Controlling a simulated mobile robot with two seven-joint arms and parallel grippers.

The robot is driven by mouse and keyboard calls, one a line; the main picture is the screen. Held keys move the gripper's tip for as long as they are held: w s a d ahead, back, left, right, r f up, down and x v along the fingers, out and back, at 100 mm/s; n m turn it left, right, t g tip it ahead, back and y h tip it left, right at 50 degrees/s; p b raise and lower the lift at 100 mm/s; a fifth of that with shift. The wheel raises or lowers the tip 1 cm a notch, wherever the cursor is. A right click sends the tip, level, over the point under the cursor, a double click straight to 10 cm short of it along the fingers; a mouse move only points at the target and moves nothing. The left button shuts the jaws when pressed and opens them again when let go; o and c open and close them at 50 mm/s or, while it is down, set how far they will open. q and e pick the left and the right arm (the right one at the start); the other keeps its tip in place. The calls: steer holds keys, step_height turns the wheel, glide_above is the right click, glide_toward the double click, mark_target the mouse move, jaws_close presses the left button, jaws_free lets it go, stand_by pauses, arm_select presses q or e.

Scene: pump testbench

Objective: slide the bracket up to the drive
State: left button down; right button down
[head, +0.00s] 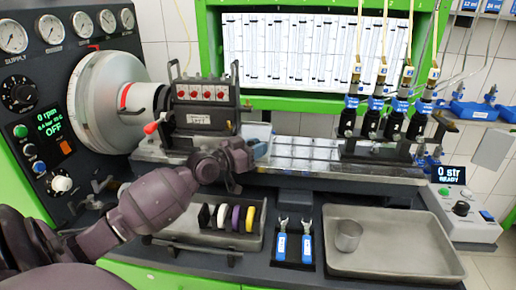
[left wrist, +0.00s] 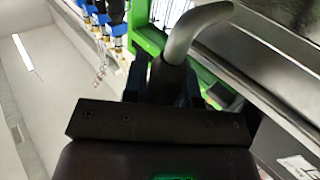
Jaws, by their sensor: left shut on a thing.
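The bracket (head: 205,97) is a dark upright frame with a row of red knobs, a white label and handles at its sides. It stands on the left part of the metal bed. I cannot tell whether hub and bracket touch. My left gripper (head: 254,154) is at the front of the bed, right of and below the bracket. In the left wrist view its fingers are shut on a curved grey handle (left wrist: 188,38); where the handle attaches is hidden. My right gripper is not in view.
A lever with a red knob (head: 151,128) sticks out at the bracket's lower left. The bed (head: 310,155) is clear to the right up to black injectors (head: 394,125). Below are a tray of coloured rings (head: 195,236), two blue-handled wrenches (head: 293,245) and a metal tray (head: 400,245) with a cup.

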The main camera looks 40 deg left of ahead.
arm_select(q)
steer(key=c, duration=0.9)
jaws_free()
steer(key=v, duration=1)
steer(key=shift+s, duration=0.35)
steer(key=shift+a, duration=0.1)
